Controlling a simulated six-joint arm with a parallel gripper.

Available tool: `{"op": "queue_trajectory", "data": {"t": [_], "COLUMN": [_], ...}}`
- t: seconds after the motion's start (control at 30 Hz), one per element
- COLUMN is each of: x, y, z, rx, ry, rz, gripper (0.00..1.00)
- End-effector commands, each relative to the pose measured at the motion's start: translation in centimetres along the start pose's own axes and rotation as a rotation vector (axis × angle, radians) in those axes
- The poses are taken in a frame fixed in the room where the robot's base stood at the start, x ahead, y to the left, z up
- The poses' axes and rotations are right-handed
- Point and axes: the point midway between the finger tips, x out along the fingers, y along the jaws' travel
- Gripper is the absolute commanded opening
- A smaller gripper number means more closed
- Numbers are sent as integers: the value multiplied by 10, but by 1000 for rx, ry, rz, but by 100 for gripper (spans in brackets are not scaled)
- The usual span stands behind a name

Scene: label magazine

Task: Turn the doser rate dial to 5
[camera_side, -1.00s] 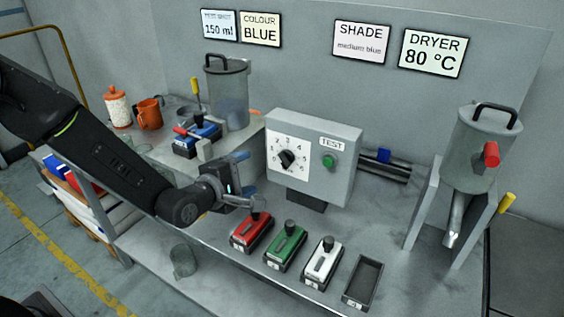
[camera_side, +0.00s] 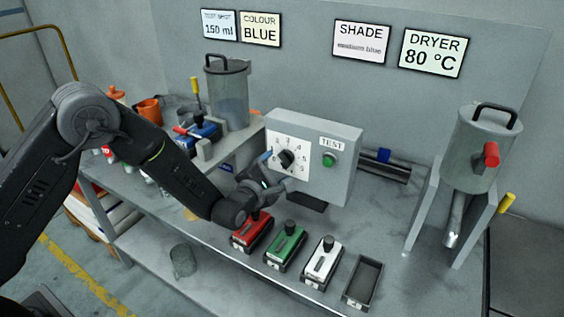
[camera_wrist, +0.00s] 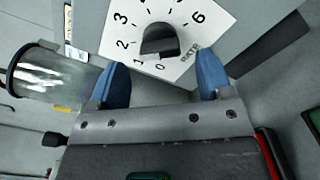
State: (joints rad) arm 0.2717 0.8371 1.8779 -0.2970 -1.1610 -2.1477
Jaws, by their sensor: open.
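The doser rate dial is a black knob (camera_side: 287,158) on a white numbered plate on the front of a grey box. In the wrist view the knob (camera_wrist: 160,42) sits at the top centre, with 0 to 3 on its left and 6 on its right. I cannot make out which number it points to. My gripper (camera_side: 272,168) is just in front of the plate. In the wrist view its two blue fingers (camera_wrist: 164,74) are apart and empty, one towards each side of the knob, seeming short of it. In the side view the gripper covers the plate's lower left.
A green button (camera_side: 329,160) is right of the dial on the same box. Red (camera_side: 252,232), green (camera_side: 285,246) and white (camera_side: 319,262) blocks with black knobs stand below on the bench, beside an empty dark tray (camera_side: 347,292).

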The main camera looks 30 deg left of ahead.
Motion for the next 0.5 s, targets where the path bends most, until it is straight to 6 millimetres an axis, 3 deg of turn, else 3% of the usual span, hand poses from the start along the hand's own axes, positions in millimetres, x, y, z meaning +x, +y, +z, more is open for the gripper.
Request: {"op": "queue_trajectory", "data": {"t": [0.2,0.5], "x": [28,38], "y": [0,0], "z": [0,0], "rx": [2,2], "ry": [1,1], "rz": [0,-1], "gripper": [72,72]}}
